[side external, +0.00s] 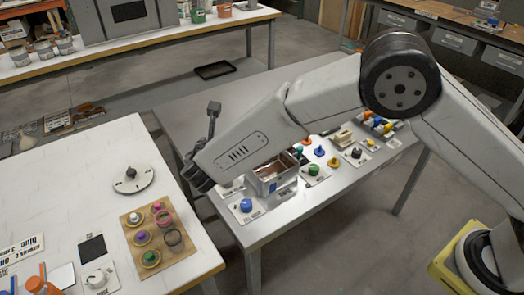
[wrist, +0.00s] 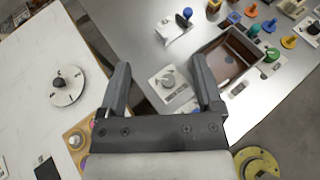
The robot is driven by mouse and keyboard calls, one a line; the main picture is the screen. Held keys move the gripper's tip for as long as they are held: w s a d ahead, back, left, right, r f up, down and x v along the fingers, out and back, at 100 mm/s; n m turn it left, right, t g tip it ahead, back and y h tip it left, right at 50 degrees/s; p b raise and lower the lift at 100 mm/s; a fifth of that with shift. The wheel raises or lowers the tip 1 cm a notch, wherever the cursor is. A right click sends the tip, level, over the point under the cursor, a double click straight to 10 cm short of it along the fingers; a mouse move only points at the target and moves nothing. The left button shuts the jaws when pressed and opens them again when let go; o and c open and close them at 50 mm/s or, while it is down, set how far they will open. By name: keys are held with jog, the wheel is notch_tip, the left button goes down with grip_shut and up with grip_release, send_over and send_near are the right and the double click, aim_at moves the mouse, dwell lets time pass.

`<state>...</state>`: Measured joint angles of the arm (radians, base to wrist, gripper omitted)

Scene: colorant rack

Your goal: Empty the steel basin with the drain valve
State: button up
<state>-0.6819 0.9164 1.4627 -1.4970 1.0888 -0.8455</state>
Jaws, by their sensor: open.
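The steel basin (side external: 266,187) is an open rectangular box on the metal table, and its brown inside shows in the wrist view (wrist: 207,48). I cannot tell how much liquid it holds. A grey knob on a white plate (wrist: 168,82), which may be the drain valve, lies beside the basin, and its label is too small to read. My gripper (side external: 196,177) is open and empty, pointing down near the metal table's left edge. In the wrist view its fingers (wrist: 162,76) frame the grey knob from above. In the side view my arm mostly hides that plate.
A blue knob (side external: 246,205) on a white plate stands in front of the basin. A green knob (side external: 313,169) and several coloured knobs stand to its right. The white table at left carries a round dial (side external: 131,184) and a wooden board (side external: 179,259) with several colour pots. A gap separates the tables.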

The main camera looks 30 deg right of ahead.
notch_tip(320, 180, down, 18)
jog(key=shift+r, duration=0.1)
jog(key=shift+w+d, duration=0.15)
jog(key=shift+x, duration=3.75)
grip_shut()
jog(key=shift+m+g+h, duration=1.2)
jog(key=shift+m+h, duration=0.2)
jog(key=shift+m, duration=0.3)
